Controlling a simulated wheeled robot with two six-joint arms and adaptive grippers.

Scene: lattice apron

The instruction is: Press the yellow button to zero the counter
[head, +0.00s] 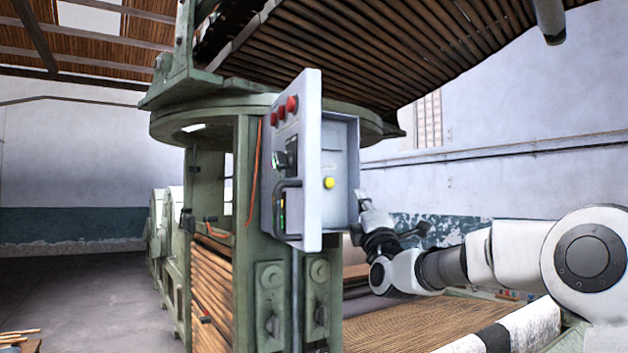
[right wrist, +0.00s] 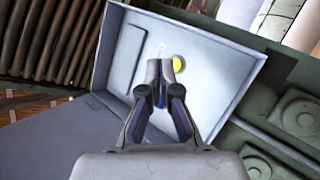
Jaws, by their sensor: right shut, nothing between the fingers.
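The yellow button (head: 329,183) sits on the inner grey panel of an open control box (head: 310,160) on the green machine. In the right wrist view the button (right wrist: 179,63) shows just to the right of the fingertips. My right gripper (head: 364,197) is at the right side of the box in the head view. In the right wrist view my right gripper (right wrist: 159,68) is shut and empty, its tips pointing into the box. Whether the tips touch the panel cannot be told. My left gripper is not in view.
The box door (head: 292,165) stands open, with red knobs and a handle on its face. A green machine post (head: 244,230) is below left. A slatted wooden apron (head: 400,325) runs below my right arm. The floor (head: 80,290) at left is mostly clear.

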